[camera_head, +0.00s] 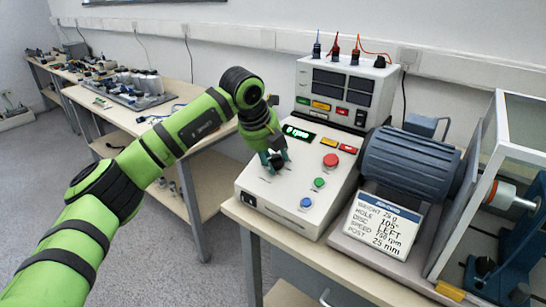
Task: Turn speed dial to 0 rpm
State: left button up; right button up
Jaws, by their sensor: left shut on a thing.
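The control box (277,205) stands on the bench, with a sloped white front panel. Its small green display (299,132) appears to read "0 rpm". My left gripper (274,165) reaches down onto the left part of the panel, below the display, and is shut on the speed dial, which its fingers mostly hide. A red button (330,160), a green button (319,183) and a blue button (307,202) lie to the right of the gripper. My right gripper is not in view.
A dark ribbed motor (408,165) stands right of the box, with a printed card (382,226) in front. A clear guard (520,120) encloses a blue stand farther right. A power unit (340,92) with cables stands behind. Another bench (185,150) with parts is at the left.

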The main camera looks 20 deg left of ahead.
pick_arm(q)
jog(key=shift+f, duration=0.15)
jog(key=o, duration=1.2)
jog(key=shift+c, duration=0.2)
jog(key=shift+s+r, duration=0.1)
jog(key=shift+r, duration=0.2)
jog(key=v, duration=1.1)
jog(key=shift+s+r, duration=0.25)
